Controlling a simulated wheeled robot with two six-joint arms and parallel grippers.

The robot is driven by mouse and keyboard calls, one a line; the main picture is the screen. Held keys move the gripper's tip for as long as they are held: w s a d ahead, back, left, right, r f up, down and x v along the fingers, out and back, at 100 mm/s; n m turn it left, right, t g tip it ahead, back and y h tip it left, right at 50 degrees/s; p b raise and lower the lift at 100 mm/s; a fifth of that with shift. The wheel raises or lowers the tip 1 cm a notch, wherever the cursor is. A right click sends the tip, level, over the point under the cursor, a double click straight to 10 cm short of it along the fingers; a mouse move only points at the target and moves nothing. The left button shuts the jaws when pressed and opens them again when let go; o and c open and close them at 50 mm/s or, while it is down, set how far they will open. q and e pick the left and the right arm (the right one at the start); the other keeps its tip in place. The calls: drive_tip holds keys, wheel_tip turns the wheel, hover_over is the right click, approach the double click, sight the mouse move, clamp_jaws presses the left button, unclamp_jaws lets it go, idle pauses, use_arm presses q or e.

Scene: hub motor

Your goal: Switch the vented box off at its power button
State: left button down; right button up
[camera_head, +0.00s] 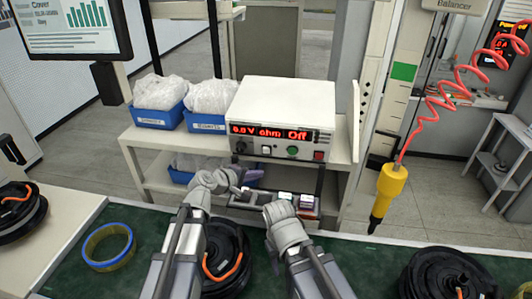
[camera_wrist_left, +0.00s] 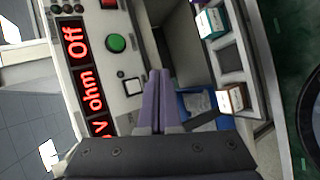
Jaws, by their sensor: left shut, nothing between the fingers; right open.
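The vented box (camera_head: 283,101) is a white instrument on the bench shelf, its front panel facing me. Its red display (camera_head: 270,132) reads 0.0 V, ohm and Off. Below the display are a black knob, a white square button (camera_head: 266,149), a round green button (camera_head: 292,151) and a red switch (camera_head: 319,155). My left gripper (camera_head: 252,176) is shut and empty, just below the panel. In the left wrist view its purple fingers (camera_wrist_left: 160,100) are beside the white square button (camera_wrist_left: 132,86) and green button (camera_wrist_left: 116,43); contact is not visible. My right gripper (camera_head: 283,212) is open, lower, its fingers hard to make out.
Blue bins (camera_head: 158,121) with bagged parts stand left of the box. A tray (camera_head: 245,199) with small boxes lies below it. Hub motors (camera_head: 440,275) and a yellow-blue ring (camera_head: 108,246) lie on the green mat (camera_head: 60,262). A yellow tool (camera_head: 389,190) hangs at right.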

use_arm(q)
drive_tip(key=s, duration=0.3)
drive_tip(key=s+a, duration=0.1)
drive_tip(key=shift+s+f, duration=0.3)
